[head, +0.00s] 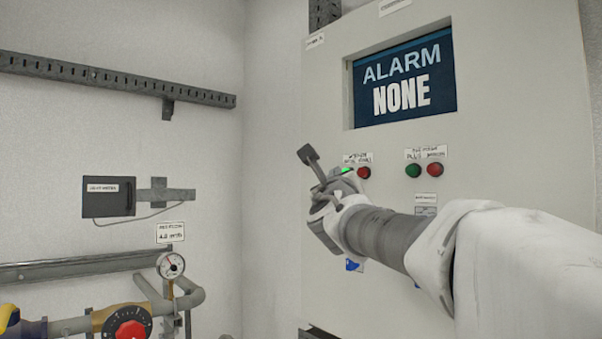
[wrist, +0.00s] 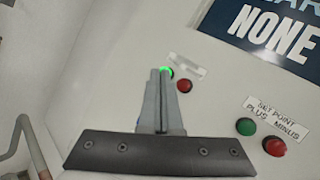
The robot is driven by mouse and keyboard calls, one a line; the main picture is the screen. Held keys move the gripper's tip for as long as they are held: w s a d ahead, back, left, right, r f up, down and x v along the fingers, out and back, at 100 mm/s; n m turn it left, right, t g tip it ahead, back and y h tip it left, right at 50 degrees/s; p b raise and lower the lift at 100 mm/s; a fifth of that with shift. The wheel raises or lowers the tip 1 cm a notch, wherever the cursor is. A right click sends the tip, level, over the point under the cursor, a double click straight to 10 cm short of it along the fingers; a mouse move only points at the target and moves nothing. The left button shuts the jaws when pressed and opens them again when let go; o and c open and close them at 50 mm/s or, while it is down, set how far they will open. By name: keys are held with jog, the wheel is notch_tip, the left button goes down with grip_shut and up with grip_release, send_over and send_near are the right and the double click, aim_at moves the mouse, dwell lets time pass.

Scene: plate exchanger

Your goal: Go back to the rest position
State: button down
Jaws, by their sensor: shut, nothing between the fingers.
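My gripper (wrist: 163,75) is shut and empty in the wrist view. Its fingertips point at a lit green button (wrist: 168,72) on the control panel, and they partly cover it. I cannot tell whether they touch it. In the head view my gripper (head: 318,178) is in front of the left side of the panel (head: 480,160), with the lit green button (head: 347,170) just behind it and a red button (head: 363,173) to the right. The panel's screen (head: 404,80) reads "ALARM NONE".
A second green button (head: 413,170) and red button (head: 435,170) sit further right, labelled set point plus and minus in the wrist view. On the left wall are a rail (head: 110,77), a grey box (head: 108,197), pipes with a gauge (head: 171,265) and a red knob (head: 130,330).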

dwell(0.5)
jog(key=s+d+f+m+g+h, duration=0.2)
jog(key=s+d+f+m+g, duration=0.2)
jog(key=s+d+f+m, duration=0.45)
jog(key=s+d+f+m+g+h, duration=0.25)
jog(key=s+f+m+g, duration=0.3)
jog(key=f+m, duration=0.65)
jog(key=s+a+f+m+g+y, duration=0.3)
jog(key=s+a+f+m+y, duration=0.1)
jog(key=s+f+m, duration=0.5)
jog(key=s+a+f+m+g+y, duration=0.3)
jog(key=s+a+f+m, duration=0.3)
jog(key=s+f+m, duration=0.4)
jog(key=shift+s+f+y, duration=0.4)
jog(key=shift+f+y, duration=0.15)
jog(key=shift+y, duration=0.2)
